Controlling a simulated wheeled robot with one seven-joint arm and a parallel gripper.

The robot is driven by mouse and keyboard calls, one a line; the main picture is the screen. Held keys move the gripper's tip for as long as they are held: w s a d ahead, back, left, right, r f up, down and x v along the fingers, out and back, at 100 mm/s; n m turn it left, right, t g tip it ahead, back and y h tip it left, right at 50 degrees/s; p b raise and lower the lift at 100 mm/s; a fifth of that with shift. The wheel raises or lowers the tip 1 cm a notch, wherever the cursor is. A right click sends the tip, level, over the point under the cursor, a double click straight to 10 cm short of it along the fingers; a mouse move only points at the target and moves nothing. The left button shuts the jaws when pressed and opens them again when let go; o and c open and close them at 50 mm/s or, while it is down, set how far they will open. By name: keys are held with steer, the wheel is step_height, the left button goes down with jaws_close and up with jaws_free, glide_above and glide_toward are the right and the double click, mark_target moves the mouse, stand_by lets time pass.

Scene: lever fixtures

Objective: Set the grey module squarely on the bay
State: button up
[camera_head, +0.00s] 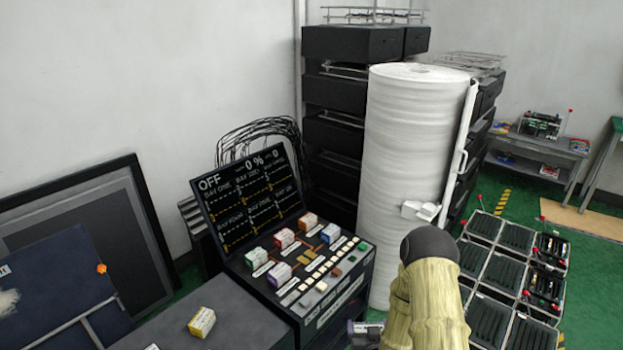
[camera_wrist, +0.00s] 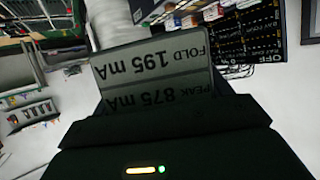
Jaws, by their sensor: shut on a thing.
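My gripper (camera_wrist: 160,128) is shut on a grey block with the printed lines "FOLD 195 mA" and "PEAK 875 mA"; I take this block for the grey module (camera_wrist: 150,68). The print is upside down in the wrist view. In the head view my arm hides most of the gripper at the bottom, right of the console. The console (camera_head: 338,300) has a dark sloping screen (camera_head: 245,200) and a deck with green, red, orange, blue and purple modules standing on it. I cannot tell which spot is the bay. The module is apart from the deck.
A yellow-and-white module (camera_head: 202,322) lies on a dark cabinet top (camera_head: 240,310) left of the console. A tall white roll (camera_head: 415,170) stands behind it. Black trays (camera_head: 495,270) are at the right. Dark panels (camera_head: 110,240) lean at the left.

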steer(key=shift+s+r, duration=0.1)
steer(key=shift+r, duration=0.45)
steer(key=s+f, duration=0.4)
steer(key=f, duration=0.1)
steer(key=shift+s+f, duration=0.15)
steer(key=shift+f, duration=0.15)
stand_by(0.4)
